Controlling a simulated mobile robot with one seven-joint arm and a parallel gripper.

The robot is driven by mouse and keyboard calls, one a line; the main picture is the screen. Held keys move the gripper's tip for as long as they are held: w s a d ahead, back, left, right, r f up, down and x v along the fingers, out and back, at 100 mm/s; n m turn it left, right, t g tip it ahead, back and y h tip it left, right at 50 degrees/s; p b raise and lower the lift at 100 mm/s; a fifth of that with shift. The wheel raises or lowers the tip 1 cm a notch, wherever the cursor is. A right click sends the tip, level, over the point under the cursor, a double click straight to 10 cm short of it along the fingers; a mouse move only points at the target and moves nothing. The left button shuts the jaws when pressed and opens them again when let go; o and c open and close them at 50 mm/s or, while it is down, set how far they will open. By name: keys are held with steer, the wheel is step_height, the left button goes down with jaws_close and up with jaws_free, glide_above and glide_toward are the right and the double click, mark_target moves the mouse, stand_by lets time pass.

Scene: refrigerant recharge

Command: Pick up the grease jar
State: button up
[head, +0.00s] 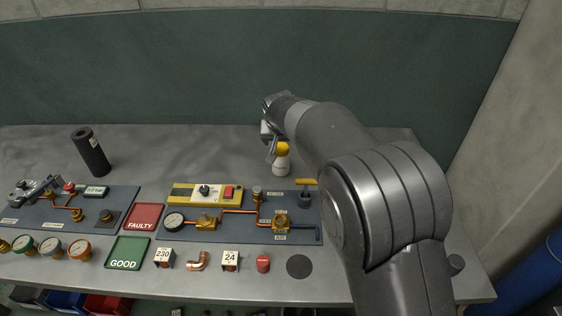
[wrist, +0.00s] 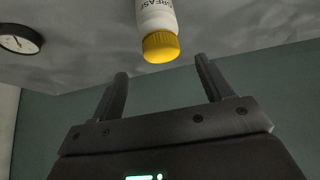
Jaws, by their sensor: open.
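The grease jar is a white bottle with a yellow cap, standing on the bench in the head view (head: 281,168). In the wrist view the jar (wrist: 156,18) shows its "GREASE" label and yellow cap, just beyond the fingertips and roughly centred between them. My gripper (wrist: 162,67) is open and empty, with a gap between its fingers and the jar. In the head view my gripper (head: 267,132) is beside and above the jar's cap, partly hidden by my arm.
A panel with copper pipes and a gauge (head: 174,221) lies in front of the jar. A black cylinder (head: 90,152) stands at the back left. Red (head: 143,217) and green (head: 128,253) trays lie left of centre. The bench behind the panel is mostly clear. A dial (wrist: 20,39) shows in the wrist view.

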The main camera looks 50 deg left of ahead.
mark_target(281, 147)
steer(key=x, duration=0.8)
steer(key=shift+a+f, duration=0.15)
steer(key=shift+f, duration=0.15)
steer(key=c, duration=1.3)
